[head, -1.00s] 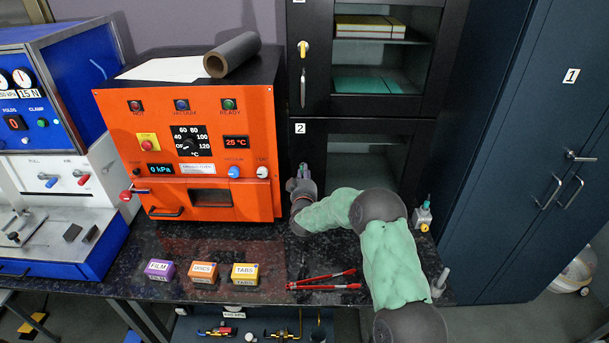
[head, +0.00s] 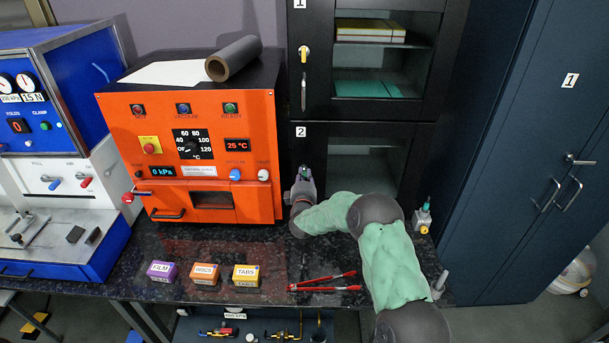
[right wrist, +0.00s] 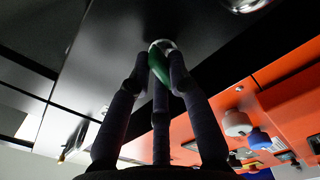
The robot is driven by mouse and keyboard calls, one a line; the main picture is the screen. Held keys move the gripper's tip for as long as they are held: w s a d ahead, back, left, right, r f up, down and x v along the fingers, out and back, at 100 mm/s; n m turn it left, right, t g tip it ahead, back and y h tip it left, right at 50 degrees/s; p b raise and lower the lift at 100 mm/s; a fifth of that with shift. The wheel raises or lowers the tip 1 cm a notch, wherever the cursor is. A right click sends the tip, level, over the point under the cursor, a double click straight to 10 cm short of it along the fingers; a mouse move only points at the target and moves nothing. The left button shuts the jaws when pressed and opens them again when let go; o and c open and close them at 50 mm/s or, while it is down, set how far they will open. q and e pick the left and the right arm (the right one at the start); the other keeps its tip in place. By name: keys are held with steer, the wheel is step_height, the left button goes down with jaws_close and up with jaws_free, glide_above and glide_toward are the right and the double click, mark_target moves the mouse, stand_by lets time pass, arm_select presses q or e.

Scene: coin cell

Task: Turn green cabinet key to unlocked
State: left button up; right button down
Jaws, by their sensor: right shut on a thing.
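The green key (right wrist: 160,68) shows in the right wrist view, in a round silver lock on the black face of the lower cabinet (head: 312,150), numbered 2. Its green head points down and slightly right in that picture. My right gripper (right wrist: 158,66) has its dark fingers closed around the key's head. In the head view the right gripper (head: 303,182) is at the left edge of the lower cabinet door, and its fingers mostly hide the key. My left gripper is not in view.
The orange oven (head: 195,150) stands close to the left of the right gripper. Above is the upper cabinet's yellow key (head: 303,52). A blue cabinet (head: 545,150) stands at right.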

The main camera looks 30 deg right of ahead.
steer(key=shift+a+n+p, duration=0.1)
steer(key=shift+n+p, duration=0.25)
steer(key=shift+n, duration=1.15)
steer(key=c, duration=1.1)
jaws_free()
steer(key=shift+c, duration=0.2)
steer(key=v, duration=1.2)
steer(key=shift+f, duration=0.1)
